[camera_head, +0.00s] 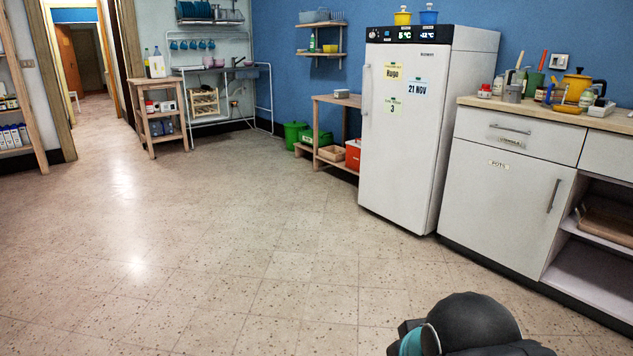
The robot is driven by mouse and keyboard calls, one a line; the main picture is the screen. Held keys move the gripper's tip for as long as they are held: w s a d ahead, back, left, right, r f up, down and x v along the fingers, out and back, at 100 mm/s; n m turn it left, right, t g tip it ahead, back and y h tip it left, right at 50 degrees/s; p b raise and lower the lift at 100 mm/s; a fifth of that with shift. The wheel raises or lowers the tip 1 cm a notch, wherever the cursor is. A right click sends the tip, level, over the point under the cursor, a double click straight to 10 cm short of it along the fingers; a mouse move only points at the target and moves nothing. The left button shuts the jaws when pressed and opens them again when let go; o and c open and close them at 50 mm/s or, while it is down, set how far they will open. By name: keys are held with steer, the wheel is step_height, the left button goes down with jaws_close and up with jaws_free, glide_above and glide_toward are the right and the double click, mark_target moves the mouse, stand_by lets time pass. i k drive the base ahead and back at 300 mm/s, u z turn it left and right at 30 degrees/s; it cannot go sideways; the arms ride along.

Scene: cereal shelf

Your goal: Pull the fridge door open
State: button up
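A tall white fridge (403,150) stands against the blue wall, right of centre. Its door (400,165) looks shut, with several paper notes on its upper half. A thin vertical handle (366,90) runs along the door's left edge. A black panel with lit temperature displays is at the top. Part of my arm shows at the bottom right, on the near floor side and well apart from the fridge. My gripper itself is not in view.
A white counter (508,205) with drawers, a cupboard and open shelves stands right of the fridge. A wooden shelf unit (336,100) with bins stands to its left. A wooden trolley (158,113) and sink are farther back. The tiled floor (215,240) in front is clear.

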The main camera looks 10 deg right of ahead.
mark_target(404, 85)
steer(key=z, duration=0.6)
steer(key=i, duration=3.8)
steer(key=u, duration=0.8)
